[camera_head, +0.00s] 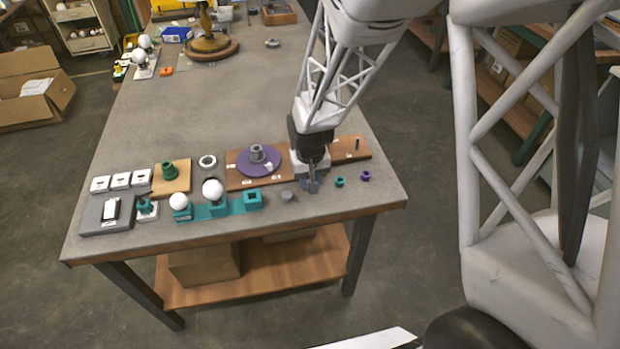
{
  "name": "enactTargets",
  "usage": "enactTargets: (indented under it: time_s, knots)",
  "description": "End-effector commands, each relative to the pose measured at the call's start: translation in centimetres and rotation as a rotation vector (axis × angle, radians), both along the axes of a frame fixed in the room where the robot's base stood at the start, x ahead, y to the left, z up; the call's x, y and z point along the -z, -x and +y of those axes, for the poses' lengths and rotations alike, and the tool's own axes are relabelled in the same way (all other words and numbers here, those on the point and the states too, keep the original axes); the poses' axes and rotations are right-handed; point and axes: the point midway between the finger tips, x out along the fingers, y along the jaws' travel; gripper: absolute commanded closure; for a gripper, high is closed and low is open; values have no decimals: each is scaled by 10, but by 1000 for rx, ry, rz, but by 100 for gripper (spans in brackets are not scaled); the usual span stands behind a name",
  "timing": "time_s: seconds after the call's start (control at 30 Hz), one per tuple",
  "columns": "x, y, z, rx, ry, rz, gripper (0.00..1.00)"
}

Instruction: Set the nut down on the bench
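My gripper (312,185) points down just above or at the front right part of the bench (230,95). Its fingers look small and dark, and I cannot tell whether they are open or shut, or whether a nut is between them. A small teal ring-like part (339,182) and a small purple one (366,175) lie on the bench to the right of my gripper. A grey round part (287,196) lies to its left. A white ring (208,161) lies further left. Which of these is the nut is not clear from this view.
A purple disc with a grey hub (258,158) sits on a wooden board left of my gripper. A teal holder (218,208) with white bulbs stands at the front edge. White blocks, a grey tray (92,224) and a green part (169,170) are left. The bench middle is clear.

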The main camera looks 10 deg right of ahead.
Motion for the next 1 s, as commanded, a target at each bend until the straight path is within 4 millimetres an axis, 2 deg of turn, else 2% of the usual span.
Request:
enactTargets:
  time_s: [0.17, 0.2, 0.37, 0.77, 1.0]
  knots:
    - [2, 0, 0, 0, 0, 1, 99]
    - [3, 0, 0, 0, 0, 0, 69]
    - [2, 0, 0, 0, 0, 0, 44]
    - [0, 0, 0, 0, 0, -1, 44]
    - [-17, 0, 0, 0, 0, -2, 44]
